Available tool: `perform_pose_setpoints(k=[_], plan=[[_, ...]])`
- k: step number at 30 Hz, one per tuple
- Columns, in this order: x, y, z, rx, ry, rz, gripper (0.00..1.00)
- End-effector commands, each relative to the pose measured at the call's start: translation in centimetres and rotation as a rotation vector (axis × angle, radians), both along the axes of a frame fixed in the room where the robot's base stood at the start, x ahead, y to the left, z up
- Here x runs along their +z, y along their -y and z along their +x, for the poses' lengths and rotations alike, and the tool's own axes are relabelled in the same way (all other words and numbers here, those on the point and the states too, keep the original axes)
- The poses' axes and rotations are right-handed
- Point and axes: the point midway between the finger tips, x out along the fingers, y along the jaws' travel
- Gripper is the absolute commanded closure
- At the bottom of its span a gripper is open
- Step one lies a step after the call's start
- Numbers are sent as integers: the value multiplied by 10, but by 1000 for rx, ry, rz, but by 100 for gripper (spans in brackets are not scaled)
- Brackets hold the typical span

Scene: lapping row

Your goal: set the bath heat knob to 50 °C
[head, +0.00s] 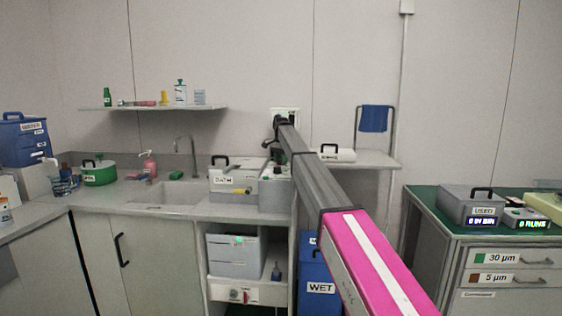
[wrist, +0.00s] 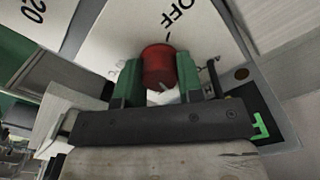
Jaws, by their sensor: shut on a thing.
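My gripper (wrist: 160,72) shows in the wrist view with its two green fingers closed on the sides of a red knob (wrist: 158,60). The knob sits on a white dial plate (wrist: 125,30) with OFF printed at the upper right. A pale mark shows at the knob's lower edge. Other lettering on the plate is partly hidden by the fingers, so I cannot read the setting. In the head view the grey bath box (head: 233,187), with a white label, stands on the counter right of the sink. My arm reaches toward its right side; the fingers and knob are not clear there.
A sink (head: 170,195) lies to the left. A green-topped bench (head: 425,205) stands at the right.

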Motion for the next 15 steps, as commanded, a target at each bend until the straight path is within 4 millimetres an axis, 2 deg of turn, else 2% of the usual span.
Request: perform_pose_setpoints(k=[6, 15], plan=[[2, 0, 1, -180, 4, 0, 89], [2, 0, 1, -350, 4, 0, 89]])
